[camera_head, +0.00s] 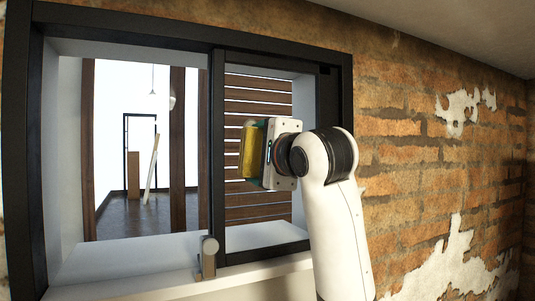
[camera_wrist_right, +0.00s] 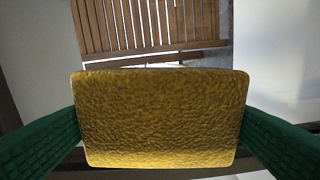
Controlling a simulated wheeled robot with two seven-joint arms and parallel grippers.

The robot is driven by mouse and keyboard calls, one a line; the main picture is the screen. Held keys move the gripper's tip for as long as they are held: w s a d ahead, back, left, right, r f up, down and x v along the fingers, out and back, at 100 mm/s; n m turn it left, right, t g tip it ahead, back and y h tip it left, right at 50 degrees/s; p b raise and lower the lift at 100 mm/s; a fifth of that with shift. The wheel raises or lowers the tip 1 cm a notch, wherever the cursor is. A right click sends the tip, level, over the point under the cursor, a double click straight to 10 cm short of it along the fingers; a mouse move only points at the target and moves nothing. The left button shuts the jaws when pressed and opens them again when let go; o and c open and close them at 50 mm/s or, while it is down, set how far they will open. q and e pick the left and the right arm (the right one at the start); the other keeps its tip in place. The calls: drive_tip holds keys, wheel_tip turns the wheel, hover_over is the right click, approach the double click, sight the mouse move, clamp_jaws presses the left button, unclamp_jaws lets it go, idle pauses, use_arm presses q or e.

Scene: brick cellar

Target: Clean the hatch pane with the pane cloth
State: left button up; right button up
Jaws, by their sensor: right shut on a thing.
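The yellow pane cloth (camera_head: 247,150), a thick textured pad, is held by my right gripper (camera_head: 262,154) in front of the right half of the hatch. In the right wrist view the cloth (camera_wrist_right: 160,118) fills the middle, squeezed between two green fingers. The hatch pane (camera_head: 258,205) is clear glass in a dark frame, with wooden slats showing behind it. The cloth and gripper cover part of the pane's middle. I cannot tell whether the cloth touches the glass. My left gripper is not in view.
A black frame (camera_head: 217,150) with a middle post surrounds the hatch. A pale sill (camera_head: 180,288) runs below, with a short grey-capped post (camera_head: 209,258) by the middle. A brick wall (camera_head: 420,150) with patchy plaster lies to the right. The left opening shows a room beyond.

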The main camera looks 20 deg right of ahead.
sight(250, 138)
drive_tip(key=shift+s+a, duration=0.25)
drive_tip(key=shift+a, duration=0.9)
drive_tip(key=shift+d+r+p, duration=0.15)
drive_tip(key=shift+r+p, duration=0.2)
drive_tip(key=shift+r, duration=1.05)
drive_tip(key=w+d, duration=0.2)
drive_tip(key=d, duration=1)
drive_tip(key=shift+w+d, duration=0.3)
drive_tip(key=shift+d, duration=0.05)
drive_tip(key=shift+s+d+b, duration=0.25)
drive_tip(key=shift+s+b, duration=0.5)
drive_tip(key=shift+s, duration=0.75)
drive_tip(key=shift+s+d+b, duration=0.2)
drive_tip(key=shift+s+b, duration=0.5)
drive_tip(key=shift+s, duration=0.75)
